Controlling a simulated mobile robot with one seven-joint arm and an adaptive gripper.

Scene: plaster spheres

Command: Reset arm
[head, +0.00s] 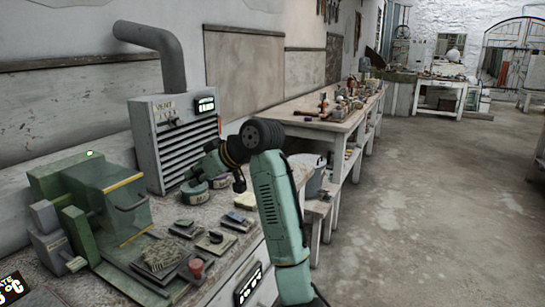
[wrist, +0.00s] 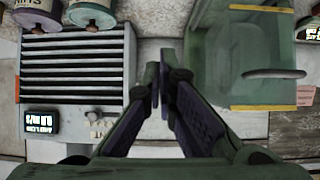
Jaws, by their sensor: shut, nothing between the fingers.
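My green arm rises from the bottom of the head view, bends at a dark joint and reaches left over the workbench. My gripper (head: 188,174) is at its end, small in that view, in front of the grey vent unit and above the bench top. In the wrist view my gripper (wrist: 159,78) has its two dark fingers brought together, with nothing held between them. The vent unit (wrist: 75,70) fills the left of that view, and a green machine (wrist: 235,65) is on the right.
The vent unit (head: 172,138) and the green machine with a clear guard (head: 122,208) stand on the bench. Round tins (head: 195,195), flat blocks (head: 215,242) and a small red item (head: 196,268) lie nearby. A grey bucket (head: 308,172) is right of my arm. The concrete floor (head: 420,220) is clear.

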